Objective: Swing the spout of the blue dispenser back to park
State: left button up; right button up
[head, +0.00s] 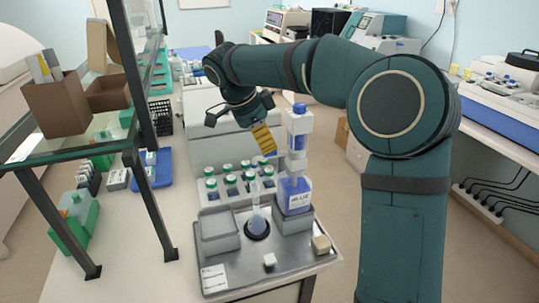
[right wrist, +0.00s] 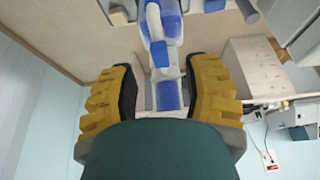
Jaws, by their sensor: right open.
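The blue dispenser (head: 295,193) stands upright at the right of a grey tray, a bottle of blue liquid with a clear pump column and blue cap above it. In the right wrist view the dispenser's column (right wrist: 168,95) runs between the finger pads, with blue parts beyond. Its spout is hard to make out in the head view. My right gripper (head: 264,138) is open beside the upper column, at its left; its yellow fingers also show in the right wrist view (right wrist: 163,80), apart, with nothing clamped. My left gripper is out of view.
On the grey tray (head: 240,274), a clear vessel (head: 257,216) stands in a black ring left of the dispenser. Several green-capped bottles (head: 230,184) stand behind. A glass shelf (head: 75,143) with brown boxes is at left. A small white block (head: 270,260) lies in front.

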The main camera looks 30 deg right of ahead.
aim_at(271, 157)
jog(key=shift+x, duration=2.05)
grip_shut()
jog(key=shift+b, duration=0.3)
